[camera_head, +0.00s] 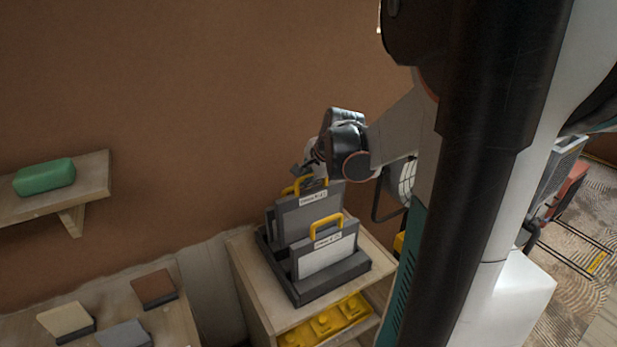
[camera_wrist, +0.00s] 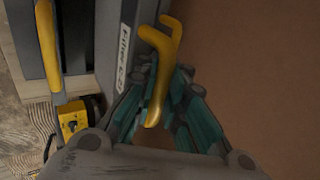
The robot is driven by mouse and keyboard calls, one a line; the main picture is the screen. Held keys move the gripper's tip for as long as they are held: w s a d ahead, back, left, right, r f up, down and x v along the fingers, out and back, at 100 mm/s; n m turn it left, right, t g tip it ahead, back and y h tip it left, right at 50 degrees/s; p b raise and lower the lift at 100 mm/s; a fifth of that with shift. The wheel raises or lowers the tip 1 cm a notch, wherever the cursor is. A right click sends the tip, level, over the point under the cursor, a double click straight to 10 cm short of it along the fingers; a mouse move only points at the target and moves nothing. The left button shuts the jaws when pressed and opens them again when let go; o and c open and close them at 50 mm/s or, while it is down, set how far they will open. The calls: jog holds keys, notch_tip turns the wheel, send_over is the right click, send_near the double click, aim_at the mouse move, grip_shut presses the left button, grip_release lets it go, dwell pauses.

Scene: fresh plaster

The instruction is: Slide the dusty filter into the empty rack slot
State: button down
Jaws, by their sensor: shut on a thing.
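A dark grey rack (camera_head: 333,289) stands on the wooden cabinet. My gripper (camera_head: 312,168) is above it, shut on the yellow handle (camera_wrist: 160,45) of a grey filter (camera_head: 309,214) with a white label. This grey filter, which looks like the dusty one, stands upright at the rack and rises higher than the front filter. Its lower edge is hidden, so I cannot tell how deep it sits. The front filter (camera_head: 326,259) has a pale face and its own yellow handle (camera_head: 326,227). In the wrist view the held filter's label (camera_wrist: 119,50) is beside the teal fingers.
Yellow items (camera_head: 335,320) lie on the cabinet's lower shelf. The brown wall (camera_head: 200,120) is close behind the rack. A shelf at left (camera_head: 90,182) holds a green block (camera_head: 45,177). Sample tiles (camera_head: 154,288) lie on a low wooden surface at lower left.

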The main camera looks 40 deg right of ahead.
aim_at(310, 201)
jog(key=shift+f+b, duration=2.65)
jog(key=shift+f, duration=1.1)
jog(key=shift+a+f+b, duration=0.1)
jog(key=shift+f+b, duration=0.4)
jog(key=shift+f, duration=0.2)
jog(key=c, duration=1.6)
grip_release()
jog(key=shift+o, duration=0.2)
jog(key=shift+s, duration=0.1)
jog(key=shift+r, duration=0.15)
jog(key=shift+v, duration=3.9)
jog(key=shift+s+a, duration=0.15)
jog(key=shift+s, duration=0.05)
